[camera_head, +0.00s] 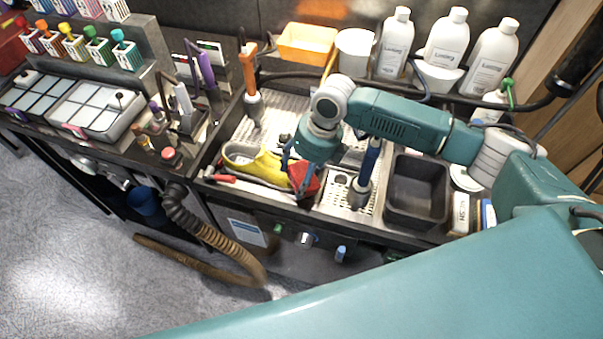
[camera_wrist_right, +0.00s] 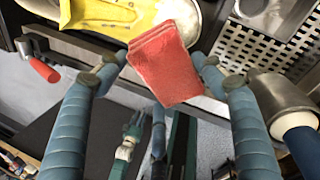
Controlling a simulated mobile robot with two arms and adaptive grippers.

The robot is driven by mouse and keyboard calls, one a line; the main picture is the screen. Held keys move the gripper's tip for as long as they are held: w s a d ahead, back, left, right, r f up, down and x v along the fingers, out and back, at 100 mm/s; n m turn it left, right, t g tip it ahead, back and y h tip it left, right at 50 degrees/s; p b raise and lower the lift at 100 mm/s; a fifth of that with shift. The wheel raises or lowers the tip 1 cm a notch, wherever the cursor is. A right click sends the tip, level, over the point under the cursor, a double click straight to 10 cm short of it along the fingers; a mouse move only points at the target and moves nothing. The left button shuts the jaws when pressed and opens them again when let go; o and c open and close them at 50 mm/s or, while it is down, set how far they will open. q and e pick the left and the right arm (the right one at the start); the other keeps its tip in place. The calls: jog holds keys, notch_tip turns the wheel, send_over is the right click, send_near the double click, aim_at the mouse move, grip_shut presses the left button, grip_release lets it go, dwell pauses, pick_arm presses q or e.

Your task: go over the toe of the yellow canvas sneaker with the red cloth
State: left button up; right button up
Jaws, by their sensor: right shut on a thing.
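The yellow canvas sneaker (camera_head: 256,164) lies on the workbench, and its yellow upper and pale toe show at the top of the right wrist view (camera_wrist_right: 150,14). The red cloth (camera_head: 304,178), a folded pad, is between the fingers of my right gripper (camera_head: 301,172). In the right wrist view the cloth (camera_wrist_right: 164,65) is pinched between both fingertips, and its upper edge overlaps the toe end of the sneaker. I cannot tell whether it touches the toe. My left gripper is not in view.
A dark bin (camera_head: 418,190) stands right of my gripper. A blue-handled tool (camera_head: 367,172) stands upright in a metal cup nearby. A red-handled tool (camera_head: 217,178) lies at the front left. White bottles (camera_head: 446,42) and an orange bin (camera_head: 307,43) line the back.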

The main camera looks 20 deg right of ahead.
jog(key=shift+w+a+f+b, duration=0.1)
jog(key=shift+f+b, duration=0.25)
jog(key=shift+f, duration=0.15)
dwell(0.4)
